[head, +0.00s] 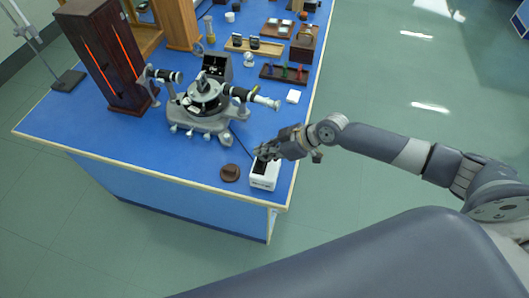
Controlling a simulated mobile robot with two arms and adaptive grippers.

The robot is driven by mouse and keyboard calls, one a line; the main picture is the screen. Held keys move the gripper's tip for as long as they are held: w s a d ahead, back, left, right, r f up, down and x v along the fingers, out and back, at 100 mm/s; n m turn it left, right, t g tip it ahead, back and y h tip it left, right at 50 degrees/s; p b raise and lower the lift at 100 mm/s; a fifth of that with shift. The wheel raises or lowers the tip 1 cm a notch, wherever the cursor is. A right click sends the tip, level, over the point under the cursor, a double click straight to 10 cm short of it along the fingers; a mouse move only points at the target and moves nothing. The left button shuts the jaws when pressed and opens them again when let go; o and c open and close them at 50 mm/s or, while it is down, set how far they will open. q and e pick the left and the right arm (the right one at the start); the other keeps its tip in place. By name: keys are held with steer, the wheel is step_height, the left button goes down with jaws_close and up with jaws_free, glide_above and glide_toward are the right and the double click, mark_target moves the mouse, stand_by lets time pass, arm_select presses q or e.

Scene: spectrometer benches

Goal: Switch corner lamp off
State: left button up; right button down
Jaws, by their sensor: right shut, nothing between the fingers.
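A white box with a dark top (265,174) sits near the front right corner of the blue bench. My right gripper (264,152) is shut and empty, with its fingertips at the back edge of this box's top. I cannot tell whether they touch it, and the gripper partly hides the top. A dark cable runs from behind the box toward the spectrometer (205,103). A tall dark wooden housing (105,60) with glowing orange-red slits stands at the bench's left. My left gripper is not in view.
A round brown object (230,173) lies just left of the white box. Racks and small parts fill the back of the blue bench (130,145). The floor to the right is clear.

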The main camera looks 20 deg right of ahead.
steer(key=shift+f, duration=0.15)
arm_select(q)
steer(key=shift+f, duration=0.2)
arm_select(e)
steer(key=shift+s, duration=0.1)
steer(key=shift+s+a+r+p, duration=0.2)
steer(key=shift+s+a+p, duration=0.15)
steer(key=shift+p, duration=0.5)
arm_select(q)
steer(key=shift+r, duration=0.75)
arm_select(e)
steer(key=shift+s+a, duration=0.1)
steer(key=shift+s, duration=0.15)
